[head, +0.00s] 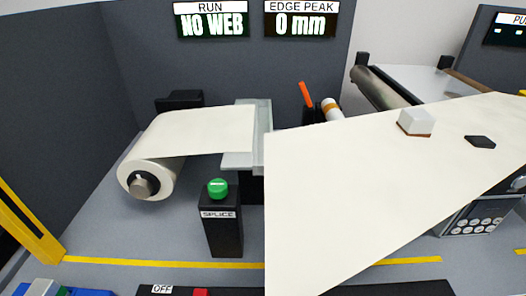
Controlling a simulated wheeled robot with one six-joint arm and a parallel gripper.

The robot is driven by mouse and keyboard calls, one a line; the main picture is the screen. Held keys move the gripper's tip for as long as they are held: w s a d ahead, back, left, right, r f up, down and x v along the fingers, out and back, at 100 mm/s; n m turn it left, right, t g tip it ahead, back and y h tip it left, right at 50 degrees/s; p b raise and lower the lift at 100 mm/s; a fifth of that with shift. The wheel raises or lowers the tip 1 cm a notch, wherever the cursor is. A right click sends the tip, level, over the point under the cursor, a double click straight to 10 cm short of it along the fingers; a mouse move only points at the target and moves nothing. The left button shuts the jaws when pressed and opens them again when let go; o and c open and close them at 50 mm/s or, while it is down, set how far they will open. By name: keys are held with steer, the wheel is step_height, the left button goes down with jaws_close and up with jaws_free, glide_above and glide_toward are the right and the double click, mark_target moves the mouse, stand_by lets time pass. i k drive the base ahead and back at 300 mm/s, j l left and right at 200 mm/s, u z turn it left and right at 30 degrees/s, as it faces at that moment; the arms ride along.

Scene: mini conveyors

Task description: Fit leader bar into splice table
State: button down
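The splice table (263,125) is a pale grey plate left of centre, with cream web from a roll (150,178) lying up to it. A large cream sheet (340,200) fills the right foreground and hides part of the table's right side. A small white block with a brown base (416,122) and a flat black piece (480,142) show against the sheet; I cannot tell what they belong to. I cannot make out the leader bar. I cannot make out my gripper either, and the sheet covers much of the near view.
A green button (217,187) tops the black SPLICE post (223,228). Behind the sheet are a grey roller (385,85), an orange lever (306,95) and a keypad box (478,222). The display (212,22) reads NO WEB. A yellow frame (25,225) stands left.

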mark_target(221, 219)
steer(key=i, duration=1.85)
